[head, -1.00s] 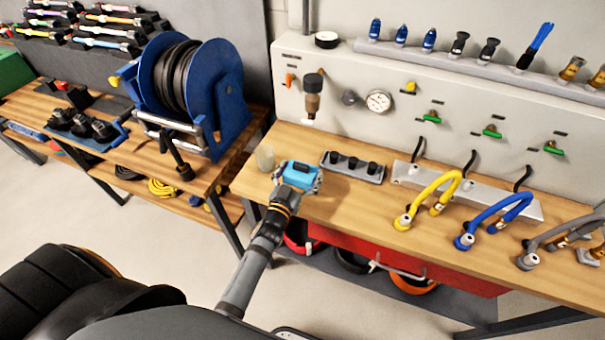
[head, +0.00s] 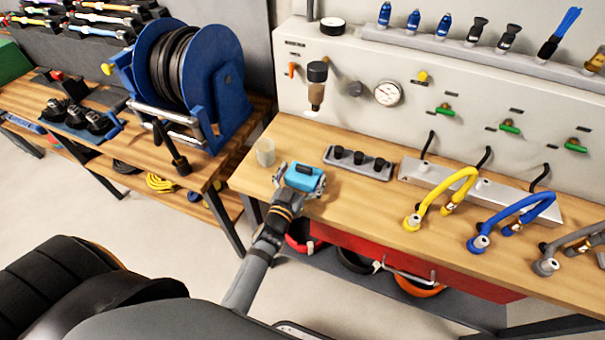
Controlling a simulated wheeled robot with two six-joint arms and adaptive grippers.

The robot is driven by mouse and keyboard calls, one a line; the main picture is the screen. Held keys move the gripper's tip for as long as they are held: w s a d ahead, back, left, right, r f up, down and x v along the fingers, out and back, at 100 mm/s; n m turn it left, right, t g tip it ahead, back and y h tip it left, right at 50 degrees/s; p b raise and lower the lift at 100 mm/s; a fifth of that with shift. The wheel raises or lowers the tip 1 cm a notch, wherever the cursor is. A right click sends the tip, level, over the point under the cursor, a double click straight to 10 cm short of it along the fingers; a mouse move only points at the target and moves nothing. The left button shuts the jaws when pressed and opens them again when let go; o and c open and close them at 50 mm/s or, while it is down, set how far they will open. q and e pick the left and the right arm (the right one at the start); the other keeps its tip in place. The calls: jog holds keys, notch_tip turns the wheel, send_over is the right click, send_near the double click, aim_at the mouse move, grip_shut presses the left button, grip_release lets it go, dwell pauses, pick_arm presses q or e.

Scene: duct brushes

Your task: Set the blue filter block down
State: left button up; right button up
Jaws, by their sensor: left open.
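The blue filter block (head: 308,182), a bright blue box with a dark part on top, is at the front left of the wooden workbench, apparently resting on its top. My left gripper (head: 301,181) reaches in from below, with its open fingers beside the block on its left and right. The wrist and gripper hide the near side of the block, so I cannot tell whether a finger still touches it. My right gripper is out of view.
A clear cup (head: 265,152) stands left of the block. A grey holder with black knobs (head: 358,162) lies close on the right. Yellow (head: 440,200) and blue (head: 512,218) hoses stand further right on the workbench (head: 362,207).

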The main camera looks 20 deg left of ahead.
pick_arm(q)
jog(key=shift+s, duration=0.35)
jog(key=s+b, duration=0.1)
jog(key=s, duration=1)
jog(key=shift+s+a, duration=0.2)
jog(key=shift+a, duration=0.05)
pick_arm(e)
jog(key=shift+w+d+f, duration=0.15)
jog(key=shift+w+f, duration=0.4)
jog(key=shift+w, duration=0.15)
